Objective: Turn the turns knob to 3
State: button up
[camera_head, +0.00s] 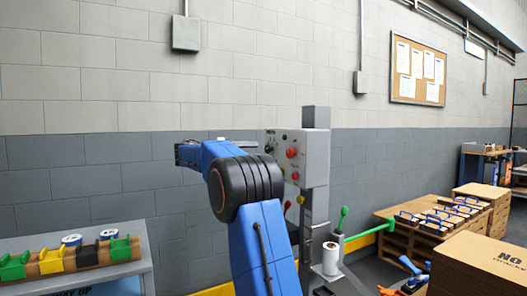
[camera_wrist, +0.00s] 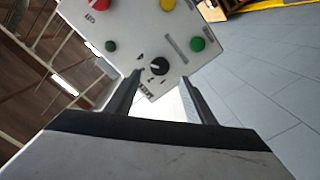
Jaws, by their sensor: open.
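The turns knob (camera_wrist: 159,66) is a small black round knob with a light pointer mark, near the corner of a pale control panel (camera_wrist: 130,30) in the wrist view. Small marks and a label sit beside it, too small to read, so I cannot tell which number it points to. My gripper (camera_wrist: 160,78) is open and empty, with its two dark fingers on either side of the knob in the picture. I cannot tell the gap in depth between fingertips and panel. In the head view the control box (camera_head: 318,150) stands behind my blue arm, and my fingers cannot be made out.
Red, yellow and green buttons surround the knob, including a green one (camera_wrist: 198,44) and a red one (camera_wrist: 99,4). A bench (camera_head: 140,262) with coloured parts is at left. A green-knobbed lever (camera_head: 343,213), a pallet and cardboard boxes (camera_head: 490,262) are at right.

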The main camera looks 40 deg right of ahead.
aim_at(266, 149)
jog(key=x, duration=0.7)
jog(key=shift+d, duration=0.3)
jog(key=c, duration=1.1)
